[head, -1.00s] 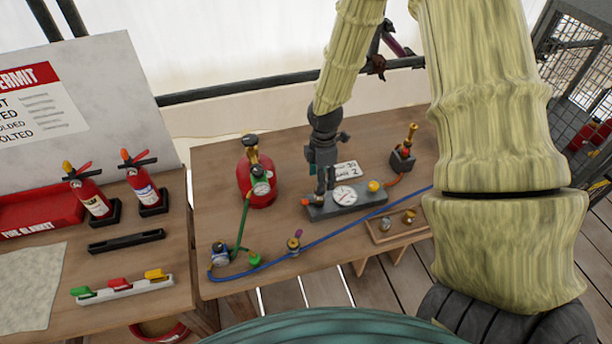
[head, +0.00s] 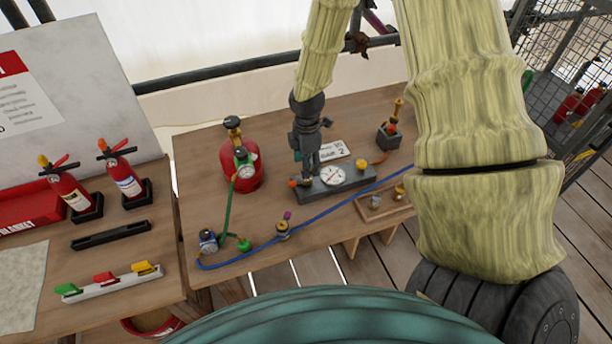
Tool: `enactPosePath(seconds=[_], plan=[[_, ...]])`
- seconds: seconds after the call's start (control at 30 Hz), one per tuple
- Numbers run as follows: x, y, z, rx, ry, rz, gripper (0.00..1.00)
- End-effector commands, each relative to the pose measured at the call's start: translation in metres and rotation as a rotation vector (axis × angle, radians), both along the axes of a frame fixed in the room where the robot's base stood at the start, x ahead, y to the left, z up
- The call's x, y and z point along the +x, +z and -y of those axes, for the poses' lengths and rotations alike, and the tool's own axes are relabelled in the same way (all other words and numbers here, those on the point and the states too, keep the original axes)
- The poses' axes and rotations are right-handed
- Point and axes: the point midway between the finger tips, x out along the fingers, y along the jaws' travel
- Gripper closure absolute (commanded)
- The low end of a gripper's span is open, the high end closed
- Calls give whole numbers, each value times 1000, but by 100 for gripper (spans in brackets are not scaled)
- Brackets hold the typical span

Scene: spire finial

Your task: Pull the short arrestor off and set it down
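My gripper (head: 309,178) points down at the left part of a grey block (head: 345,189) with a round white gauge. Its fingertips are small and dark against the block, so I cannot tell whether they are open, shut or touching anything. I cannot tell which fitting is the short arrestor. A small brass fitting with a purple top (head: 283,229) stands upright near the bench's front edge. A taller brass fitting (head: 398,110) stands on a dark block (head: 388,138) at the back right. Two small fittings (head: 376,202) sit in a wooden tray (head: 366,214) at the right.
A red cylinder (head: 256,178) with a gauge and green hose stands left of my gripper. A blue hose (head: 330,209) crosses the bench (head: 205,150) in front of the grey block. Two fire extinguishers (head: 125,184) stand on the left table. Bare bench shows behind the cylinder.

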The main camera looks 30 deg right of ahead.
Motion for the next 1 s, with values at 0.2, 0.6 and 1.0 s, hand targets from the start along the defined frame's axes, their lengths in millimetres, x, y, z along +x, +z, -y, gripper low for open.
enactPosePath(seconds=[0.2,0.6,1.0], plan=[[0,-29,-1,0,1,-4,48],[-1,-58,0,0,0,-5,48],[1,-57,-1,0,1,-2,48]])
